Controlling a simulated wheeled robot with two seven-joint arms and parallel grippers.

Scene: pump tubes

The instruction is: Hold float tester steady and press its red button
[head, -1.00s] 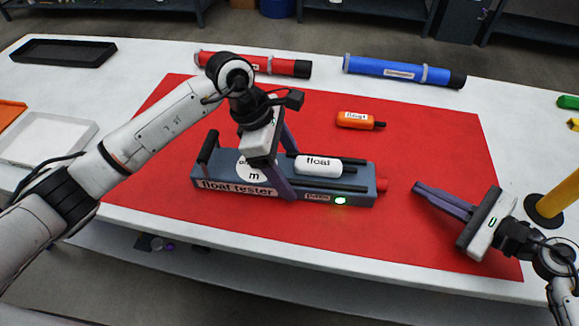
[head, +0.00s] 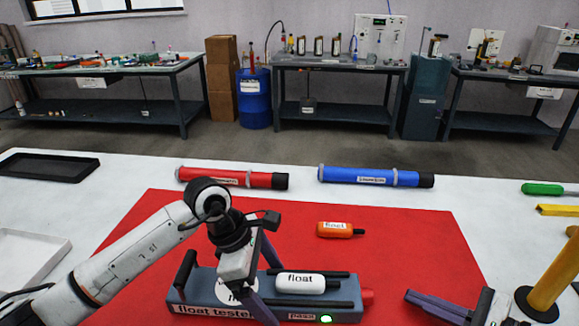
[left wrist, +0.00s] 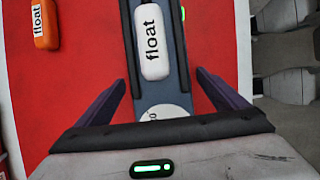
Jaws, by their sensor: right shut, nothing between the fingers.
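The blue-grey float tester (head: 205,296) lies on the red mat, with a white float (head: 300,283) on it. Its red button (head: 367,299) is at its right end, and a green light (head: 326,319) glows on its front. My left gripper (head: 258,285) is over the tester's left half, one finger on each side. In the left wrist view my left gripper (left wrist: 162,85) looks open, with narrow gaps beside the tester (left wrist: 180,95). My right gripper (head: 435,305) is shut and empty, right of the button and apart from it; its lower part is cut off.
An orange float (head: 335,230) lies on the red mat (head: 420,250) behind the tester. Red (head: 225,178) and blue (head: 370,177) tubes lie at the table's back. A black tray (head: 45,166) is at the left. A yellow post (head: 555,275) stands near my right gripper.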

